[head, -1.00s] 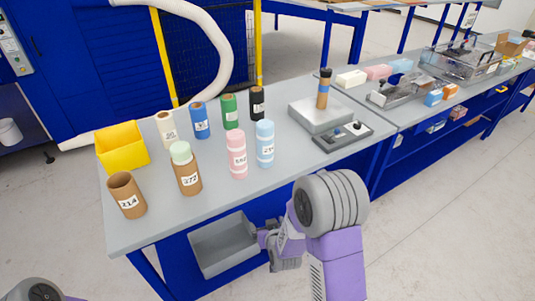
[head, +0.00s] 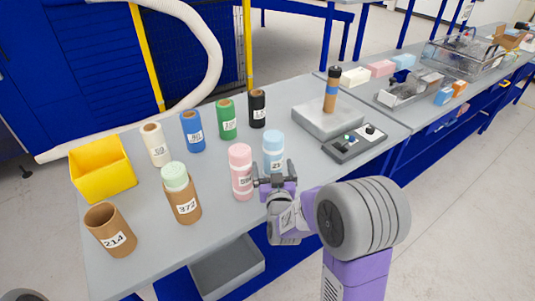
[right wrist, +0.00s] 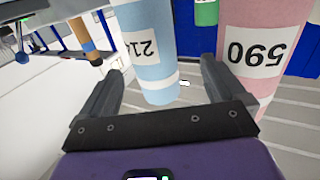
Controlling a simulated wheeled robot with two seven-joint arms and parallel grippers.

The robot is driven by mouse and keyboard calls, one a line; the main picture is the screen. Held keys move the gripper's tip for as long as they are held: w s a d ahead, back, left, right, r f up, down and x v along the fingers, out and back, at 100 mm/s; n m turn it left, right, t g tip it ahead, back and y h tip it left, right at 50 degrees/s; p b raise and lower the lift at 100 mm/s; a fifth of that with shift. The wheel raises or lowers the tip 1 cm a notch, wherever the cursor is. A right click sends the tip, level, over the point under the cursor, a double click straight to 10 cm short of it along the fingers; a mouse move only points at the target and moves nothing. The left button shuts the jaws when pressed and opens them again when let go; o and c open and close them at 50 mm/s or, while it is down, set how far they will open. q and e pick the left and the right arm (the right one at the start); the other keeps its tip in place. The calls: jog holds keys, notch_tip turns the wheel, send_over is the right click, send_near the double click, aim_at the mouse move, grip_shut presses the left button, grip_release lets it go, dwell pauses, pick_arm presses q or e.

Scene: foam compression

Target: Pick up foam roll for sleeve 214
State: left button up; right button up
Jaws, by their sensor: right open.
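The light-blue foam roll (head: 273,148) stands upright at the table's front, its label partly hidden in the head view. In the right wrist view the blue roll (right wrist: 150,50) appears upside down between the fingers, its label starting "21". My right gripper (head: 275,178) is open just in front of it, not closed on it; the wrist view shows the open fingers (right wrist: 160,75). The pink roll (head: 241,172), labelled 590 in the wrist view (right wrist: 258,55), is close beside one finger. Brown sleeve 214 (head: 110,231) stands empty at the front left. My left gripper is not in view.
Sleeve 372 (head: 182,200) holds a green roll. White (head: 155,146), blue (head: 192,132), green (head: 227,121) and black (head: 257,110) rolls stand behind.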

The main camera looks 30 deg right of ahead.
aim_at(274, 159)
jog(key=shift+w+d+r, duration=0.1)
jog(key=shift+w+d, duration=0.35)
jog(key=shift+w, duration=0.05)
jog(key=x, duration=0.2)
jog(key=b+x, duration=0.1)
jog(key=x, duration=0.2)
jog(key=shift+d, duration=0.25)
jog(key=shift+s, duration=0.1)
jog(key=c, duration=1)
jog(key=shift+r, duration=0.1)
jog(key=shift+c, duration=0.2)
